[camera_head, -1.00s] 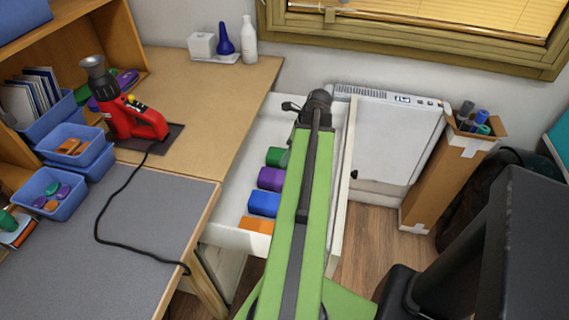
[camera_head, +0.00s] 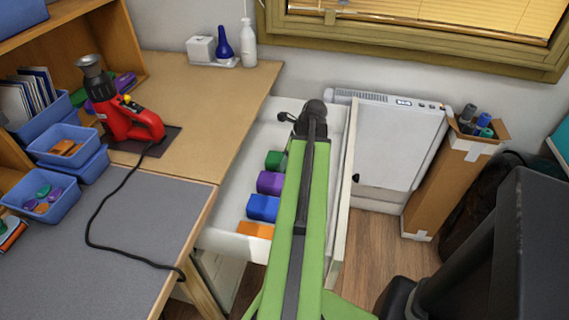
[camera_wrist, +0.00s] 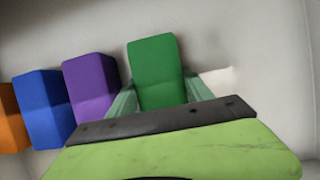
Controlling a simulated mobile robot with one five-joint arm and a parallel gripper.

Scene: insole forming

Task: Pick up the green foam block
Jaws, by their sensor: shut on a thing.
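The green foam block (camera_wrist: 157,68) stands between the two pale green fingers of my gripper (camera_wrist: 161,97) in the wrist view. The gripper is shut on it, with a finger against each side. In the head view the green foam block (camera_head: 274,160) shows at the far end of the row in the open white drawer, partly behind my green arm. My arm hides the fingers there.
A purple block (camera_head: 270,182), a blue block (camera_head: 263,207) and an orange block (camera_head: 255,230) lie in the drawer (camera_head: 225,240) in a row. The drawer's walls surround them. The desk (camera_head: 215,110) is at the left, and a white heater (camera_head: 395,150) and a cardboard box (camera_head: 440,190) are at the right.

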